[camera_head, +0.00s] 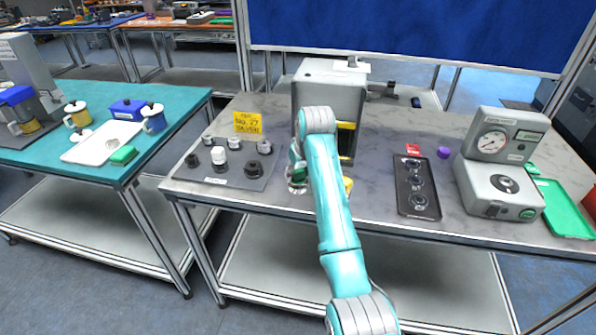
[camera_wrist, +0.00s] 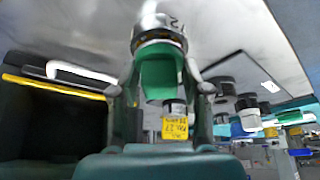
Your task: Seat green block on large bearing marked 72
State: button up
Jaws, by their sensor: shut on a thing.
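My gripper (camera_wrist: 160,100) is shut on a green block (camera_wrist: 160,74), with a finger on either side of it. In the head view the block (camera_head: 295,163) is a small green patch beside my arm, which partly hides it. Just beyond the block in the wrist view is a shiny silver round piece (camera_wrist: 158,38) with dark digits, of which a 2 is readable. It also shows in the head view (camera_head: 296,186), low by the table's front edge. The block lines up with it; I cannot tell whether they touch.
A dark mat (camera_head: 215,180) with several knobbed pieces lies to the left, behind it a yellow sign (camera_head: 248,123). A grey machine (camera_head: 330,82) stands behind my arm. A black tray (camera_head: 418,204) and a gauge device (camera_head: 500,150) are to the right.

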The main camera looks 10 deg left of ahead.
jog(key=shift+f, duration=0.35)
dwell(0.4)
jog(key=o, duration=1.4)
jog(key=shift+c, duration=0.2)
jog(key=shift+o, duration=0.3)
jog(key=shift+o, duration=1.3)
jog(key=shift+r, duration=3.75)
